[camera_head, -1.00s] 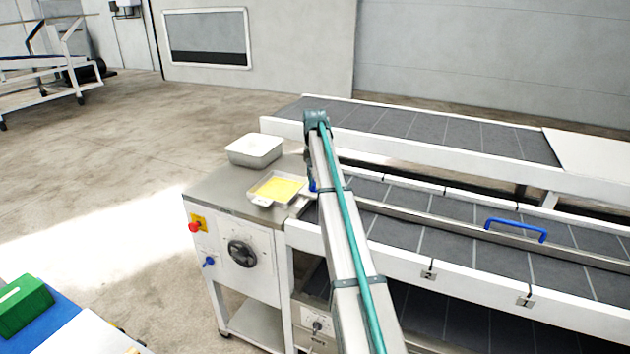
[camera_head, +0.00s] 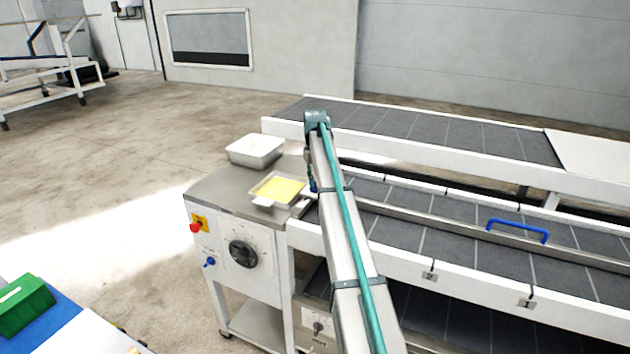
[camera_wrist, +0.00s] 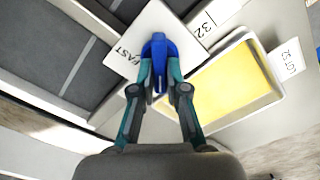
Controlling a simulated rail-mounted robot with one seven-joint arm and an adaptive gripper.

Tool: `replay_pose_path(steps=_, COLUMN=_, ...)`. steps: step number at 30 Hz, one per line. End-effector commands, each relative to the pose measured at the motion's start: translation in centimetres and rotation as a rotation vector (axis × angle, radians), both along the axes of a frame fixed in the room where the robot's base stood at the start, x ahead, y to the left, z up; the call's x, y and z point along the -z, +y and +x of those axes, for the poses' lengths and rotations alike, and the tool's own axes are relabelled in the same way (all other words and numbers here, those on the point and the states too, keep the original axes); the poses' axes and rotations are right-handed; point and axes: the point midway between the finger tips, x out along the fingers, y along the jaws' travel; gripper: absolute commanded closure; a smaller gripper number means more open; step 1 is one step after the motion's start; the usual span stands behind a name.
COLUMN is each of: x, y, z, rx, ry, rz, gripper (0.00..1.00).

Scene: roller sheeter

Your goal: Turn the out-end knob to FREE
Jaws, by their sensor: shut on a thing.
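A blue knob (camera_wrist: 158,48) stands on a white plate (camera_wrist: 128,42) in the wrist view. The plate carries the word FAST beside the knob, on its left. My gripper (camera_wrist: 158,85) is shut on the knob, one teal finger on each side. No word FREE is readable in the wrist view; the fingers and knob cover part of the plate. In the head view my arm hides most of this spot, and my fingers cannot be made out there.
A tray with a yellow sheet (camera_head: 280,189) lies close by the knob on the steel top (camera_head: 218,190). A white tub (camera_head: 256,150) stands behind it. The dark belt (camera_head: 450,240) with a blue handle (camera_head: 517,230) runs to the right. A black dial (camera_head: 243,254) is on the front panel.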

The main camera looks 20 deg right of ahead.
Motion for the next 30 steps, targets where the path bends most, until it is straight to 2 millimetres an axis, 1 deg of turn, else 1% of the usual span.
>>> replay_pose_path(steps=6, x=-0.1, y=0.0, z=0.1, rx=-0.002, ry=-0.002, rz=-0.001, gripper=1.00)
replay_pose_path(steps=7, x=-0.1, y=0.0, z=0.1, rx=-0.002, ry=-0.002, rz=-0.001, gripper=0.85)
replay_pose_path(steps=11, x=-0.1, y=0.0, z=0.1, rx=-0.001, ry=-0.002, rz=0.000, gripper=0.63)
replay_pose_path(steps=12, x=-0.1, y=0.0, z=0.1, rx=-0.001, ry=-0.002, rz=0.000, gripper=0.61)
replay_pose_path(steps=20, x=-0.1, y=0.0, z=0.0, rx=0.000, ry=-0.001, rz=0.000, gripper=0.61)
replay_pose_path(steps=23, x=-0.4, y=0.0, z=0.1, rx=0.000, ry=-0.001, rz=0.000, gripper=0.61)
replay_pose_path(steps=26, x=-1.3, y=0.0, z=0.1, rx=0.000, ry=-0.001, rz=0.000, gripper=0.61)
replay_pose_path(steps=29, x=-2.8, y=0.0, z=0.1, rx=0.000, ry=-0.003, rz=0.000, gripper=0.61)
replay_pose_path(steps=30, x=-3.6, y=0.0, z=0.2, rx=0.000, ry=-0.003, rz=-0.001, gripper=0.61)
